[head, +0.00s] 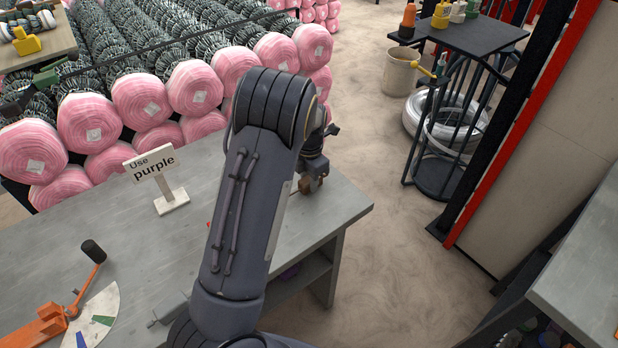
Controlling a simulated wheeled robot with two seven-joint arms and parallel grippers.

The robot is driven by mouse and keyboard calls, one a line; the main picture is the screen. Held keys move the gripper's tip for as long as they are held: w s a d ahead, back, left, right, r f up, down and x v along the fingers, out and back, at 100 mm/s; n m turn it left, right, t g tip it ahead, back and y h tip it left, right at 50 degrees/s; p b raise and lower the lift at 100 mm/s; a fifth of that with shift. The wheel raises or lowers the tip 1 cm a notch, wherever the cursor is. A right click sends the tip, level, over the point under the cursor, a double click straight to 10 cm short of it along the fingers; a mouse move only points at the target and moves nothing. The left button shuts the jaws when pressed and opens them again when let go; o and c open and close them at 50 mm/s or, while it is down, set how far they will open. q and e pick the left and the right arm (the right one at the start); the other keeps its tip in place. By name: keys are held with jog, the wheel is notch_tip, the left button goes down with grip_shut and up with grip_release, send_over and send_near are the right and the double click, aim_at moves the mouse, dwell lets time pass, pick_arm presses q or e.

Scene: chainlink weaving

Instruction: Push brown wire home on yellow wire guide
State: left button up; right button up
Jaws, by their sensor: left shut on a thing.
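My left arm rises from the bottom middle and hides much of the bench centre. My left gripper (314,180) is small and partly hidden at its far end, over the right part of the grey bench. It is shut on a small brown piece (306,186); I cannot tell whether this is the brown wire. No brown wire strand is clear. A yellow piece (27,44) sits on a stand at the top left; I cannot tell whether it is the yellow wire guide. My right gripper is not in view.
The grey bench (120,235) holds a "Use purple" sign (155,170) and an orange lever tool (55,315). Pink-wrapped mesh rolls (140,100) are stacked behind. A black rack (445,140) with wire coils stands right. Floor (390,220) right of the bench is clear.

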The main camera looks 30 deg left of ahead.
pick_arm(q)
jog(key=shift+s+f, duration=0.1)
jog(key=shift+s, duration=0.05)
dwell(0.5)
jog(key=shift+s+a, duration=0.25)
jog(key=shift+s, duration=0.2)
jog(key=shift+s, duration=0.1)
jog(key=shift+s+a, duration=0.4)
jog(key=shift+s, duration=0.6)
jog(key=shift+s+a, duration=0.45)
jog(key=shift+s, duration=0.5)
jog(key=shift+s+a, duration=0.4)
jog(key=shift+s, duration=0.6)
jog(key=o, duration=1.1)
notch_tip(320, 180, up, 8)
jog(key=shift+f, duration=0.1)
